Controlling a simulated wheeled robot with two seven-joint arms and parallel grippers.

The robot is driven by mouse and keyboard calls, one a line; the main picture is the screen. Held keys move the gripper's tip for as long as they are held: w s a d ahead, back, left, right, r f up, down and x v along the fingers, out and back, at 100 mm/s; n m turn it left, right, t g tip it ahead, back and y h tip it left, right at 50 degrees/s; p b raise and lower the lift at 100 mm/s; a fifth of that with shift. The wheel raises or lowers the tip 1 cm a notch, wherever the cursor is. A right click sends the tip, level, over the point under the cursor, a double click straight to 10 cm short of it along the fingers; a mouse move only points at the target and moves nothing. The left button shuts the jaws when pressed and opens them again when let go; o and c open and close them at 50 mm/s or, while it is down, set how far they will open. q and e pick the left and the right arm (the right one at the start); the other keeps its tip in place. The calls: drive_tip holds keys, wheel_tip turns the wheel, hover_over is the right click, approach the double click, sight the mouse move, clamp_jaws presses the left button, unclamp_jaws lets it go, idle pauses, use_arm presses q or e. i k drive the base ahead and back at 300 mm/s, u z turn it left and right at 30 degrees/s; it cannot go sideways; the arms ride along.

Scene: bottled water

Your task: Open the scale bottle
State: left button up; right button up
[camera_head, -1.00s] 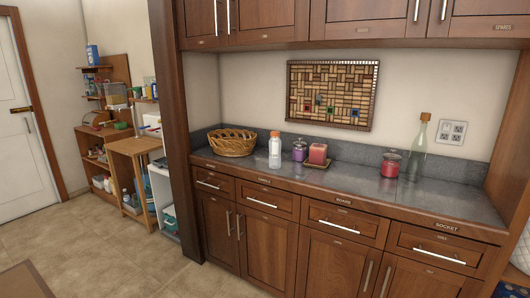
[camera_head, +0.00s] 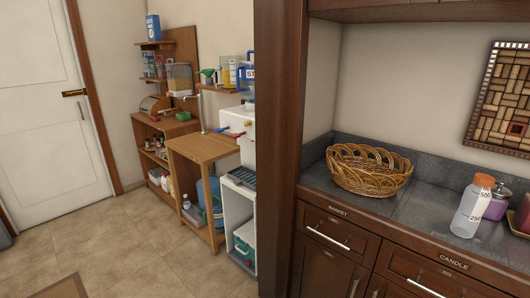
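The scale bottle (camera_head: 467,212) stands upright on the dark grey counter at the right. It is clear with an orange cap (camera_head: 484,181) on top and a white scale label marked 500 and 250. The cap sits on the bottle. Neither of my grippers is in view.
A wicker basket (camera_head: 368,172) stands on the counter (camera_head: 408,213) left of the bottle. A purple jar (camera_head: 497,203) is close behind the bottle. A wooden post (camera_head: 279,150) borders the counter's left end. Shelves and a water dispenser (camera_head: 240,125) stand further left; the tiled floor (camera_head: 120,250) is open.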

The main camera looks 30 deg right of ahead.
sight(476, 199)
drive_tip(key=i, duration=1.8)
drive_tip(key=z, duration=3.35)
